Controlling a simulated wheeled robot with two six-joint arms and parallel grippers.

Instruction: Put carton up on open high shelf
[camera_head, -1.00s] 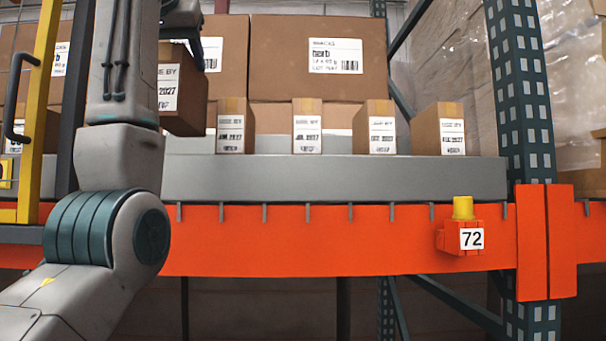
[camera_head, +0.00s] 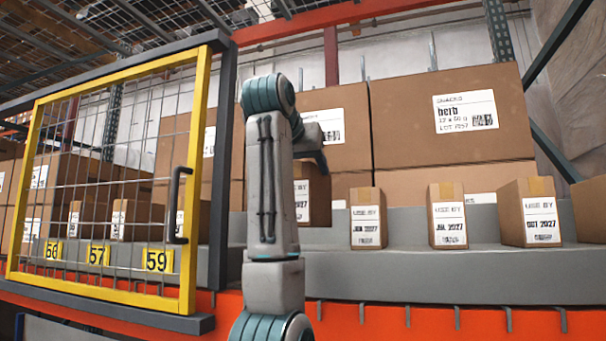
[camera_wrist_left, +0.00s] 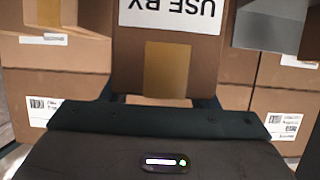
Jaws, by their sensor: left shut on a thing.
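My left gripper (camera_head: 316,160) is shut on a brown carton (camera_head: 319,203) with a white "USE BY" label, at the shelf front. My arm hides the carton's left part. In the left wrist view, the carton (camera_wrist_left: 189,62) sits between the dark fingers (camera_wrist_left: 160,95), its label upside down. The carton's base looks slightly higher than those of the cartons to its right; I cannot tell whether it touches the shelf. The open grey shelf (camera_head: 450,275) runs right from the mesh gate. My right gripper is not in view.
Similar small cartons (camera_head: 368,218) stand spaced along the shelf to the right. Large boxes (camera_head: 450,115) stand behind them. A yellow-framed mesh gate (camera_head: 190,150) with a black handle covers the left bays, marked 56, 57 and 59. An orange beam (camera_head: 400,325) runs below the shelf.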

